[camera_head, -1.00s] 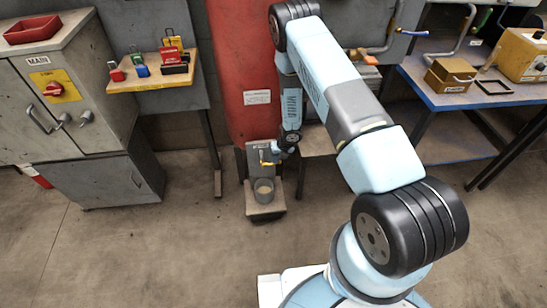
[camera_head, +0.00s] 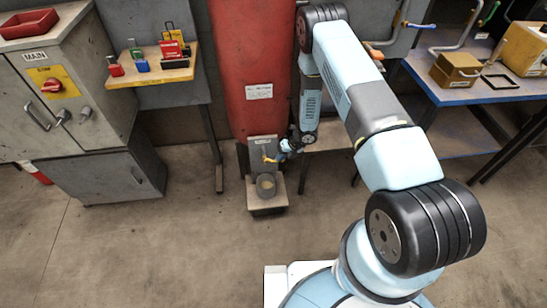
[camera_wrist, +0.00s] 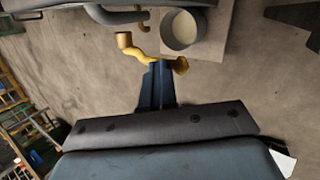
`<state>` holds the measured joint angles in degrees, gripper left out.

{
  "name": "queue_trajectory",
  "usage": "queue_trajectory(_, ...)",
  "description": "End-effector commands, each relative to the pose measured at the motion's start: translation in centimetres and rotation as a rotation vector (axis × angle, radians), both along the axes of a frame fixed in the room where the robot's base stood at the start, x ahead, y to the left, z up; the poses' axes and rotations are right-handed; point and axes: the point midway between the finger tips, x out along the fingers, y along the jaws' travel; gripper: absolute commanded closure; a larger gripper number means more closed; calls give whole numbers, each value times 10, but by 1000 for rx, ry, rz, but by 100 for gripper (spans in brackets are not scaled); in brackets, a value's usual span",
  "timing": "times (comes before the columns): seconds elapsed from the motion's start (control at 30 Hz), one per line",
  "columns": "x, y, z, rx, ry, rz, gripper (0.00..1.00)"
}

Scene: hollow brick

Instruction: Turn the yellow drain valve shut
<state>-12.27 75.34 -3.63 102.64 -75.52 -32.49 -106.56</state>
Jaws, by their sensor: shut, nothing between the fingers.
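The yellow drain valve (camera_head: 269,159) sits low on a grey panel in front of the red column. In the wrist view its bent yellow handle (camera_wrist: 140,54) runs from a round brass-coloured end at the left to a knob at the right. My gripper (camera_head: 282,152) is just right of the valve in the head view. In the wrist view my gripper (camera_wrist: 158,68) has its dark blue fingers shut and empty. Their tips are at the handle's near side, between its bend and its right knob; whether they touch is unclear.
A grey round container (camera_head: 265,185) stands on a small ledge (camera_head: 268,205) below the valve. A red column (camera_head: 240,60) rises behind. A grey cabinet (camera_head: 80,170) is at left, a blue-edged workbench (camera_head: 440,96) at right. The floor in front is clear.

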Motion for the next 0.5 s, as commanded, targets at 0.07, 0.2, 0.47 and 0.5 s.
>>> queue_trajectory(0.07,-2,-2,-2,-5,5,-1,100)
queue_trajectory(0.2,-3,-2,-2,-6,5,0,100)
queue_trajectory(0.47,-4,-1,6,-6,4,2,100)
queue_trajectory(0.5,-5,0,10,-6,4,3,100)
